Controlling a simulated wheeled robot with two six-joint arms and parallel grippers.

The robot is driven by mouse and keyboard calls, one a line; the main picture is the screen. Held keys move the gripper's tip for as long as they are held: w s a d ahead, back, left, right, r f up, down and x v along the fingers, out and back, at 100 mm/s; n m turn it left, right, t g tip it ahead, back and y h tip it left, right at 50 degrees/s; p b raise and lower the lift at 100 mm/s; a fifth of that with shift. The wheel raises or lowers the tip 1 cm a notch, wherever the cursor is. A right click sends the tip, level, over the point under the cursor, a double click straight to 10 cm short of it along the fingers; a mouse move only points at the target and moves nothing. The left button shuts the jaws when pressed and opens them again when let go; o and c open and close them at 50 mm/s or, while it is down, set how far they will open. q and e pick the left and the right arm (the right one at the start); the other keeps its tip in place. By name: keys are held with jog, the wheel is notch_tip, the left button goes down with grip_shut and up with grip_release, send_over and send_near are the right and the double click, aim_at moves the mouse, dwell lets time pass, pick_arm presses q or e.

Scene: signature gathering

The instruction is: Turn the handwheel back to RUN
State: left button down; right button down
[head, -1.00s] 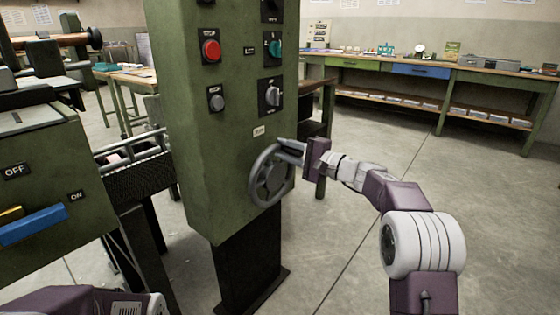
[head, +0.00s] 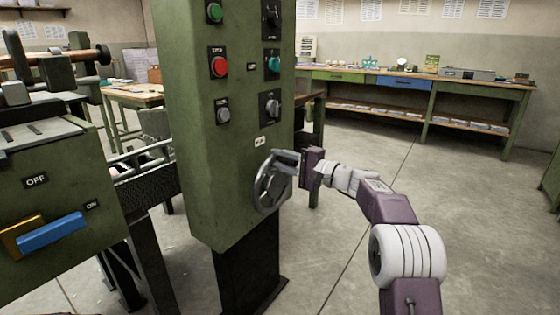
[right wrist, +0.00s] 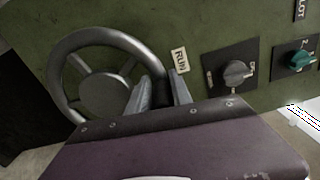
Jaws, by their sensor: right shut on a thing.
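The grey spoked handwheel (head: 259,187) is on the lower front of the green control cabinet (head: 200,180). A small white label (head: 260,141) sits just above it. In the right wrist view the handwheel (right wrist: 68,62) is at the left, and the label (right wrist: 180,60) reads RUN, close to the rim and fingertips. My right gripper (head: 286,158) is shut on the handwheel's rim at its upper right in the head view. In the right wrist view its fingers (right wrist: 160,92) stand on either side of the rim; the exact contact is partly hidden. My left gripper is out of view.
Above the wheel are a grey selector knob (head: 272,107), a red button (head: 219,66) and a teal knob (head: 273,64). A machine with a blue lever (head: 52,232) stands at the left.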

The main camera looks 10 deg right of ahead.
aim_at(294, 164)
jog(key=shift+s+a, duration=0.15)
jog(key=shift+a, duration=0.05)
jog(key=c, duration=1.4)
grip_release()
jog(key=shift+o, duration=0.8)
jog(key=shift+r, duration=0.15)
jog(key=shift+s+d, duration=0.25)
jog(key=shift+d, duration=0.1)
jog(key=p+v, duration=0.1)
jog(key=v, duration=0.6)
jog(key=shift+s+d+r+p, duration=0.1)
jog(key=shift+s+d+p, duration=0.2)
jog(key=shift+s+p, duration=0.05)
jog(key=shift+s+d, duration=0.15)
jog(key=shift+s, duration=0.05)
